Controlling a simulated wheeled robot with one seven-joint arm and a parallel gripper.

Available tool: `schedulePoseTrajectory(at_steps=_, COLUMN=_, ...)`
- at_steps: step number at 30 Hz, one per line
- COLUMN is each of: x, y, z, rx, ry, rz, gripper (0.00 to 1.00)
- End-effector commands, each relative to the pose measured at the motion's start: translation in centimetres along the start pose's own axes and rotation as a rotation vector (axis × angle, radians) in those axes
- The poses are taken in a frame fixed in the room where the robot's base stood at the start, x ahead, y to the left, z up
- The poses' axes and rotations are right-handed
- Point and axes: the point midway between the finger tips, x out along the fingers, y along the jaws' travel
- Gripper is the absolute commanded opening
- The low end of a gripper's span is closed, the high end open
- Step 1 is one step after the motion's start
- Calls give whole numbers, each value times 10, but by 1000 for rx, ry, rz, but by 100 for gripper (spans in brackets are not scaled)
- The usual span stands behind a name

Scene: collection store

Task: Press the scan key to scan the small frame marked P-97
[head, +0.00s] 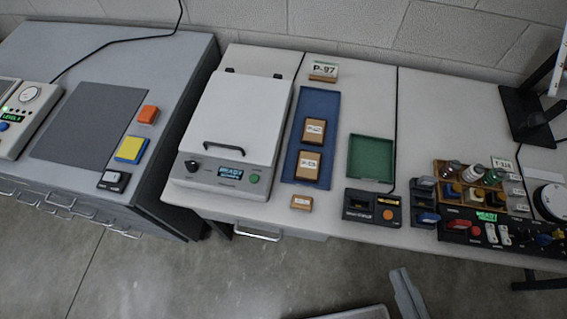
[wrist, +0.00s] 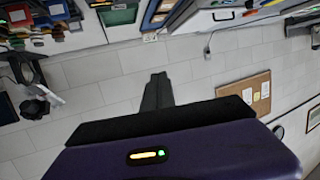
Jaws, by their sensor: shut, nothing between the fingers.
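A white flatbed machine (head: 238,120) stands on the bench with its lid down; whatever may lie under it is hidden. Its front has a black knob (head: 192,166), a lit green display (head: 231,172) that seems to read READY, and a round green button (head: 254,179). A card marked P-97 (head: 323,70) stands behind the blue mat (head: 319,106). Two small brown frames, one farther back (head: 314,131) and one nearer (head: 308,166), lie on the mat; their labels are too small to read. My gripper (wrist: 157,82) is shut and empty in the wrist view, away from the bench.
A small wooden block (head: 301,202) lies near the bench's front edge. Right of the mat are a green tray (head: 370,158) and a black device with an orange button (head: 373,207). A rack of bottles (head: 470,186) stands farther right. Open floor lies before the bench.

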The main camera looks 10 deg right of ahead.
Motion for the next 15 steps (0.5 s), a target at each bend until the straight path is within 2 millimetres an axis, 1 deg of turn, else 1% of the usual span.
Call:
schedulePoseTrajectory(at_steps=11, x=2, y=0, z=1, rx=-6, ry=-2, rz=-2, gripper=0)
schedulePoseTrajectory(at_steps=14, x=13, y=-1, z=7, rx=-37, ry=-17, rz=-9, gripper=0)
schedulePoseTrajectory(at_steps=15, x=20, y=-1, z=13, rx=-59, ry=-30, rz=-14, gripper=0)
